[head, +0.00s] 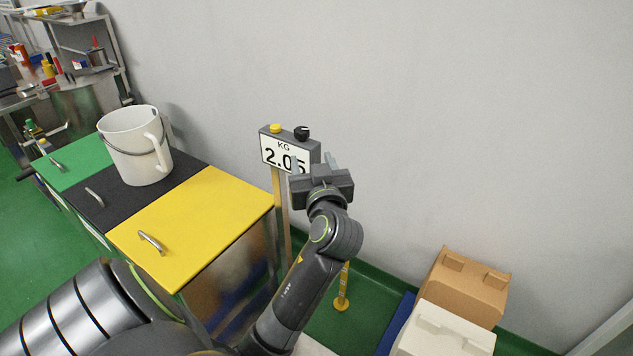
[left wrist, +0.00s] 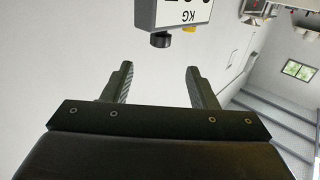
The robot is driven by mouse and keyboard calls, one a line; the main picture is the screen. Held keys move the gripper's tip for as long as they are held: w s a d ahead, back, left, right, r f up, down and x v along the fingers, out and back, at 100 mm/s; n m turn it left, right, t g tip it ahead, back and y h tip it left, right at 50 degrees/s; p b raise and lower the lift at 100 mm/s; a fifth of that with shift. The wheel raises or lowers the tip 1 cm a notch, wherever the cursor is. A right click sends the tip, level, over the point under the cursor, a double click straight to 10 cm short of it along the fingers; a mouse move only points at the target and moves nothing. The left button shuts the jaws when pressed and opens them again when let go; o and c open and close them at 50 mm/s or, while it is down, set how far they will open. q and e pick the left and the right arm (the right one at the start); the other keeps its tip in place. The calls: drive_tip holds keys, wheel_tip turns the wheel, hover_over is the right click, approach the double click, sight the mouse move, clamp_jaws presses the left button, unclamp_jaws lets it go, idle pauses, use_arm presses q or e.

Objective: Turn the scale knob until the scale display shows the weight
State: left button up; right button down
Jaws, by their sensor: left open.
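The scale display (head: 280,152) is a grey box on a yellow post, with a white face reading KG and 2.05; its last digit is partly covered by my gripper. A black knob (head: 302,132) and a yellow button (head: 275,128) sit on its top. My left gripper (head: 314,162) is open and empty, in front of the display's right end and a little below the knob. In the left wrist view the display (left wrist: 182,14) appears upside down at the top edge, with the black knob (left wrist: 160,40) beyond the open fingers (left wrist: 158,85) and apart from them. My right gripper is not in view.
A white bucket (head: 136,150) stands on the black lid of a cabinet, beside its yellow lid (head: 195,225). A cardboard box (head: 465,285) and a white box (head: 445,332) are at the lower right. The wall behind the display is bare.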

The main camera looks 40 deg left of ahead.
use_arm(q)
drive_tip(key=shift+b+v, duration=0.5)
drive_tip(key=shift+v, duration=1.6)
